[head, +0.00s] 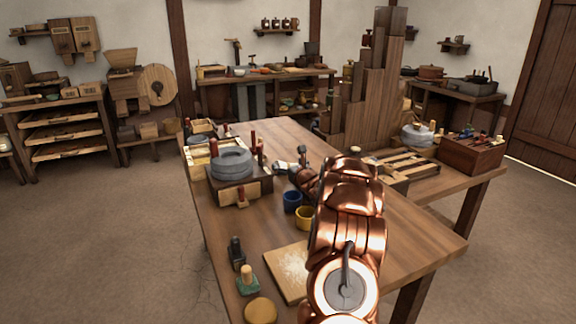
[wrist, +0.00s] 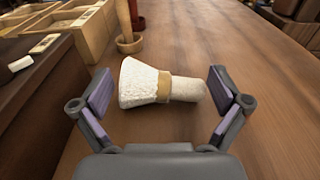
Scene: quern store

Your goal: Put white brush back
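The white brush (wrist: 138,84) lies on its side on the wooden table in the wrist view. Its wide bristle head is at the left, a tan band is at its middle, and its pale rounded handle points right. My gripper (wrist: 160,90) is open, with one finger on each side of the brush, and does not hold it. The brush lies between and slightly beyond the fingertips. In the head view my gripper (head: 290,166) is low over the table, beside the stone quern (head: 232,164); the brush is not clear there.
A dark block (wrist: 35,95) is near the left finger. Blue (head: 292,201) and yellow (head: 305,217) cups stand near my arm. Table right of the brush is clear.

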